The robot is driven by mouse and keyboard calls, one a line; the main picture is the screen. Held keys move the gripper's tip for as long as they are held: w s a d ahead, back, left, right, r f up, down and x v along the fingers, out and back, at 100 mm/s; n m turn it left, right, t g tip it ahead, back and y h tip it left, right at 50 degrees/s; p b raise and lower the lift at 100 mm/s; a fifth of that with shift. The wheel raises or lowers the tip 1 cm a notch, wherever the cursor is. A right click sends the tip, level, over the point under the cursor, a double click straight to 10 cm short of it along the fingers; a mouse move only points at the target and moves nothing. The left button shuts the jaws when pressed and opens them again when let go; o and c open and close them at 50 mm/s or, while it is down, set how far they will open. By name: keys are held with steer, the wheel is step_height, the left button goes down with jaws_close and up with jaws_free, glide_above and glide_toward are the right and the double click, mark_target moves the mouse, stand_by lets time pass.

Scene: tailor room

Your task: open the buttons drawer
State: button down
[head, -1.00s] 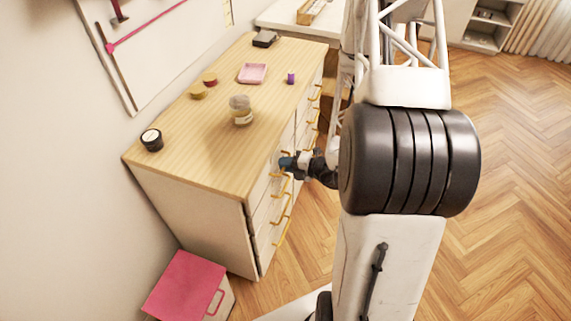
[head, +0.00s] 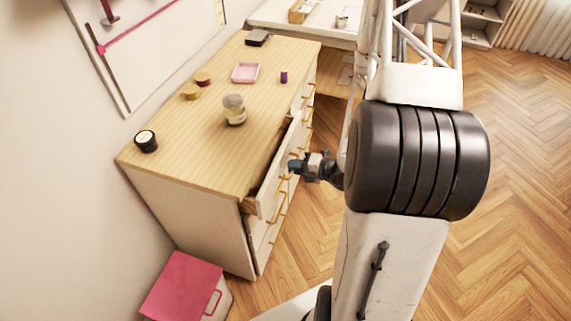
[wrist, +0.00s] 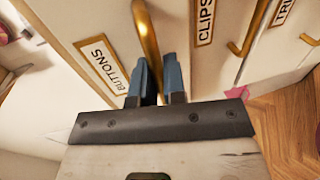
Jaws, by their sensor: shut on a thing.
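The buttons drawer (head: 270,195) is the top drawer at the near end of the wooden-topped dresser (head: 180,123). It is pulled partly out, with a gap behind its front. Its label reads "BUTTONS" in the wrist view (wrist: 102,66). My gripper (head: 294,165) is at the front of this drawer. In the wrist view my gripper (wrist: 155,82) has its two blue-grey fingers on either side of the brass handle (wrist: 148,40), shut on it. The drawer's inside is mostly hidden in the head view.
Jars, a pink tray (head: 246,72) and a purple spool (head: 284,77) stand on the dresser. A pink-lidded box (head: 182,285) is on the floor. Open wood floor lies right of the drawers.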

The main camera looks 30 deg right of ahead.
steer(key=f+v, duration=0.2)
steer(key=v, duration=0.8)
steer(key=f+v, duration=0.2)
steer(key=v, duration=0.9)
steer(key=shift+s+d+f, duration=0.2)
steer(key=shift+s+d, duration=0.15)
steer(key=c, duration=1.2)
jaws_free()
steer(key=shift+s+d, duration=0.1)
steer(key=shift+v, duration=3.75)
steer(key=shift+r, duration=0.1)
